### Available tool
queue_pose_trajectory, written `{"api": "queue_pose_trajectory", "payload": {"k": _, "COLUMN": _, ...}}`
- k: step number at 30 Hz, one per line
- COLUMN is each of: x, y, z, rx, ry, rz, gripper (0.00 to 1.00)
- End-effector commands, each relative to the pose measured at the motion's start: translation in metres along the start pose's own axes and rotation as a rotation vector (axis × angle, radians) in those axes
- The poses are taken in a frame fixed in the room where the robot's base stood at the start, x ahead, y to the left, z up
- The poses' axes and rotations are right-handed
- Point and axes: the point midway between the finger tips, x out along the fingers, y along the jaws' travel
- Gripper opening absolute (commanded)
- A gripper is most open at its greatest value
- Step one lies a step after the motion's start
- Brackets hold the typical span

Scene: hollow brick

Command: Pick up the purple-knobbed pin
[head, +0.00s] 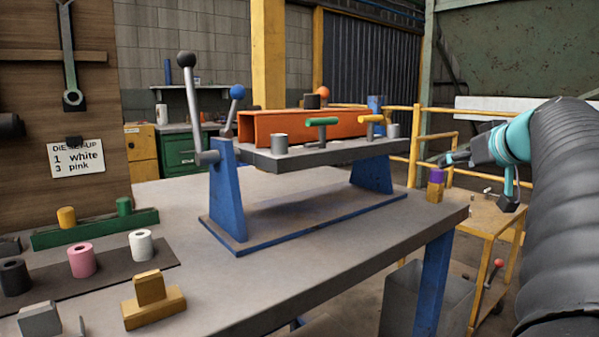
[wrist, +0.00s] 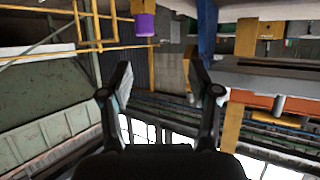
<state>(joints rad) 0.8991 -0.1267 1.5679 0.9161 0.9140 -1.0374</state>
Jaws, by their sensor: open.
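The purple-knobbed pin (head: 437,176) stands at the right corner of the grey workbench, its purple knob on top of a yellow-brown body or holder. How the pin sits in that body cannot be told. In the wrist view, which looks upside down, the purple knob (wrist: 144,23) shows near the top edge, beyond the fingertips and slightly left of centre. My gripper (head: 447,159) is open and empty, just above and right of the knob in the head view, pointing left. Its two spread fingers (wrist: 160,75) show in the wrist view with nothing between them.
A blue-legged fixture (head: 228,190) with an orange channel (head: 300,124) and green and yellow handles stands left of the pin. Pink (head: 82,260) and white (head: 140,245) bushings sit at front left. A yellow cart (head: 490,222) and railing stand beyond the bench.

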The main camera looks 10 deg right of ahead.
Motion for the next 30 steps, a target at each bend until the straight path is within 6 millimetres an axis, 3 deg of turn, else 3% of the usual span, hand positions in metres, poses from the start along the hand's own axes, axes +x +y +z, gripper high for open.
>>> {"api": "queue_pose_trajectory", "payload": {"k": 1, "x": -0.001, "y": 0.017, "z": 0.001, "rx": 0.013, "ry": 0.006, "rz": 0.021, "gripper": 0.62}}
{"api": "queue_pose_trajectory", "payload": {"k": 3, "x": -0.003, "y": 0.03, "z": 0.0, "rx": 0.021, "ry": 0.013, "rz": 0.038, "gripper": 0.62}}
{"api": "queue_pose_trajectory", "payload": {"k": 6, "x": 0.001, "y": 0.038, "z": 0.0, "rx": 0.027, "ry": 0.017, "rz": 0.047, "gripper": 0.62}}
{"api": "queue_pose_trajectory", "payload": {"k": 18, "x": 0.067, "y": 0.039, "z": -0.001, "rx": 0.026, "ry": 0.017, "rz": 0.044, "gripper": 0.62}}
{"api": "queue_pose_trajectory", "payload": {"k": 30, "x": 0.093, "y": 0.038, "z": 0.0, "rx": 0.026, "ry": 0.017, "rz": 0.044, "gripper": 0.62}}
